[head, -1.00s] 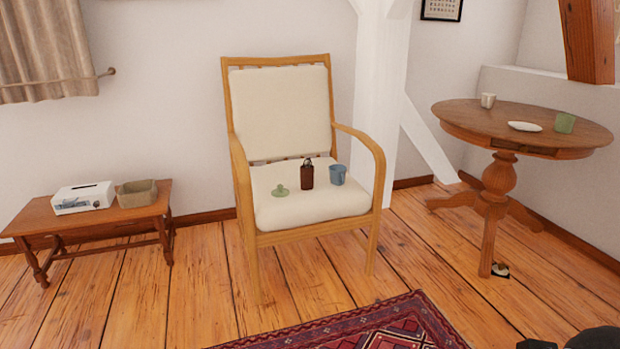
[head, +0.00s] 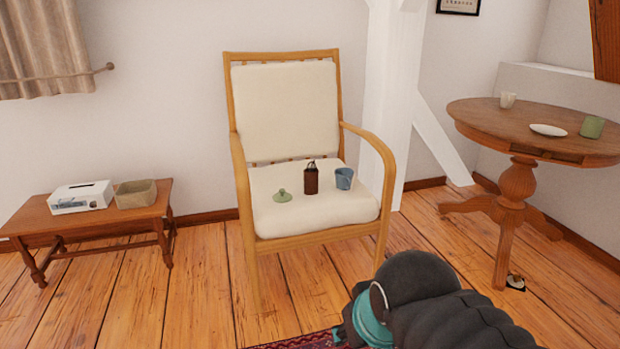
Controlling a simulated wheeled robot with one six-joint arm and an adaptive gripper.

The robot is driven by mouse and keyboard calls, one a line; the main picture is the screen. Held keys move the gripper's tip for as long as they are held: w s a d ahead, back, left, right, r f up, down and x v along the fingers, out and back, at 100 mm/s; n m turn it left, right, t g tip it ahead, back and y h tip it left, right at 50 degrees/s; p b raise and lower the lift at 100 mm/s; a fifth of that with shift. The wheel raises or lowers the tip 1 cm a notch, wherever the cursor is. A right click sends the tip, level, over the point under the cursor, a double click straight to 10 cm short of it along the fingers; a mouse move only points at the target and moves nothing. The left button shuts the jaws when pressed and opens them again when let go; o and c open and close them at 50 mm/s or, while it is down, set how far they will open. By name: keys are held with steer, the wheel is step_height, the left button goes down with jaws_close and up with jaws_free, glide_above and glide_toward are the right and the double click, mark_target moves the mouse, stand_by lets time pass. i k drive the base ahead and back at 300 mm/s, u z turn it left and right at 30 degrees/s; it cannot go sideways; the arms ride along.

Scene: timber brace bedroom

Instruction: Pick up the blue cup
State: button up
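The blue cup (head: 344,179) stands upright on the cream seat of the wooden armchair (head: 317,230), at the right side of the seat. A dark brown bottle-like container (head: 311,179) stands just left of it, and a small green lid-like object (head: 282,196) lies further left. My arm shows at the bottom right of the head view, dark with a teal band, well in front of the chair. The fingertips of my gripper are not visible. Nothing blocks the view of the cup.
The chair's right armrest (head: 372,143) rises beside the cup. A round wooden table (head: 480,116) at the right bears a white cup, a dish and a green cup. A low bench (head: 88,222) at the left holds a white box and a basket. Open floor lies before the chair.

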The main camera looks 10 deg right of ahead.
mark_target(344, 176)
steer(key=z, duration=0.3)
steer(key=i, duration=0.95)
steer(key=z, duration=0.75)
